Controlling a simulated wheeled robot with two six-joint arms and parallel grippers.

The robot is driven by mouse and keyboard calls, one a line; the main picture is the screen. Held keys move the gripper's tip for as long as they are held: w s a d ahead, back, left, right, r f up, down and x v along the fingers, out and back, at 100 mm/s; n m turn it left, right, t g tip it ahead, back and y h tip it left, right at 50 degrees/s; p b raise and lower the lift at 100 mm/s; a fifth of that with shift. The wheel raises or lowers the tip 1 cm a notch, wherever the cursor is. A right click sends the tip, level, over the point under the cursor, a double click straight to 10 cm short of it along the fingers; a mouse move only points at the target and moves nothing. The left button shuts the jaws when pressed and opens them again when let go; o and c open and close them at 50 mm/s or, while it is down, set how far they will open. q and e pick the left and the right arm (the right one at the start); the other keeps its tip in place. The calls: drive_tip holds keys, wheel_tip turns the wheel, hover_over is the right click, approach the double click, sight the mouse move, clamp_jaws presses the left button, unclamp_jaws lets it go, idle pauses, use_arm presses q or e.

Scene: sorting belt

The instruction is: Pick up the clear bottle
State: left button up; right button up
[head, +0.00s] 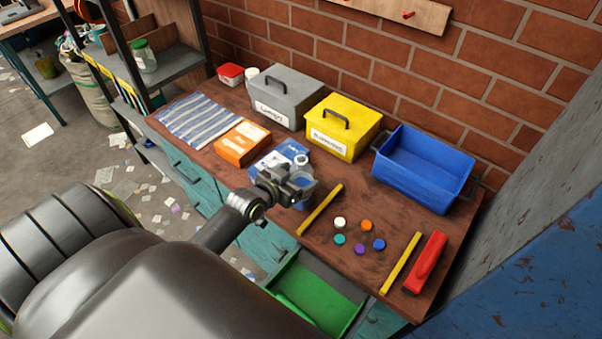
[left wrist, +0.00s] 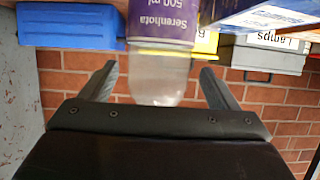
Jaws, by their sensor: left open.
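The clear bottle (left wrist: 162,62) with a purple label stands between the spread fingers of my left gripper (left wrist: 158,72) in the left wrist view, which appears upside down. There is room between it and both fingers. In the head view my left gripper (head: 286,186) is at the bottle's near side, over the front part of the workbench. The bottle's white cap (head: 302,160) shows just beyond the gripper, and much of its body is hidden there. The left gripper is open. My right gripper is not in view.
Behind stand a grey box (head: 285,93), a yellow box (head: 343,135) and a blue bin (head: 420,168). An orange box (head: 242,142) and a blue packet (head: 268,165) lie close left of the gripper. Yellow bars (head: 320,210), several coloured caps (head: 360,249) and a red block (head: 427,261) lie right.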

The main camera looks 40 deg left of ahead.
use_arm(q)
drive_tip(key=x, duration=0.4)
drive_tip(key=shift+c, duration=0.4)
drive_tip(key=shift+r, duration=0.1)
drive_tip(key=c, duration=1.5)
